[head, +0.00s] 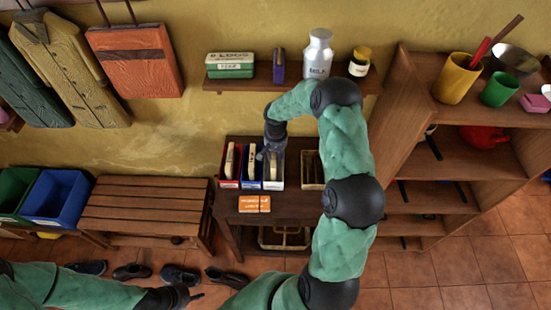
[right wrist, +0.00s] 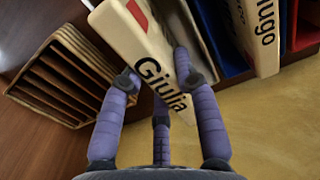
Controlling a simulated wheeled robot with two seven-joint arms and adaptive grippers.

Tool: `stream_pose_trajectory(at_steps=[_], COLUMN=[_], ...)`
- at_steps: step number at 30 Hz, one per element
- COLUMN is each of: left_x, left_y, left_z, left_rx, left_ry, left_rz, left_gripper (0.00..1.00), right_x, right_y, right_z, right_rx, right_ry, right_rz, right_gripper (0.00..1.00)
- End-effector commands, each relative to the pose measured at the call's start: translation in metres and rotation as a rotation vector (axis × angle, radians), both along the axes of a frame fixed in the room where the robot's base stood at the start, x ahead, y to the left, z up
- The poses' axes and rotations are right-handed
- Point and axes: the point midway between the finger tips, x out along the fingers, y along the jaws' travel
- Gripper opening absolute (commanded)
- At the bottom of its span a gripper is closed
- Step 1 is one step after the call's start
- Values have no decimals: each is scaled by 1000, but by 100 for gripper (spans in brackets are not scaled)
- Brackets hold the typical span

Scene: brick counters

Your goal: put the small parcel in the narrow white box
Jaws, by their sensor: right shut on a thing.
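The small parcel is a cream block marked "Giulia" with a red mark (right wrist: 140,45). In the right wrist view it stands tilted between my right gripper's purple fingers (right wrist: 156,72). In the head view its upper edge (head: 273,163) shows at the narrow white box (head: 274,185), under my right gripper (head: 271,150). The gripper is shut on the parcel. The white box's wall also shows beside the parcel in the right wrist view (right wrist: 191,28). How deep the parcel sits is hidden. My left gripper (head: 188,297) is low at the left, away from the boxes; its fingers are unclear.
Left of the white box stand a blue box (head: 251,184) and a red box (head: 230,183), each with a cream block. A slatted wooden tray (head: 312,172) is to the right. Orange cards (head: 255,203) lie in front on the table. A wall shelf (head: 290,84) hangs above.

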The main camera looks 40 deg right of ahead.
Motion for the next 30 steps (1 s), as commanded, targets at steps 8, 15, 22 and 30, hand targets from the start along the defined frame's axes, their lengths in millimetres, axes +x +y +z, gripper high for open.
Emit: stream_pose_trajectory(at_steps=[8,15,22,30], left_x=[0,0,0,0], left_y=[0,0,0,0], left_z=[-1,-3,-4,-4], left_rx=[0,0,0,0], left_ry=[0,0,0,0], left_rz=[0,0,0,0], left_gripper=[40,40,40,40], right_x=[3,3,3,3], right_y=[-3,-2,-2,-2], right_z=[-25,-27,-28,-28], right_rx=[0,1,1,1], right_ry=[0,1,1,1], right_rz=[0,1,1,1], right_gripper=[1,1,55,55])
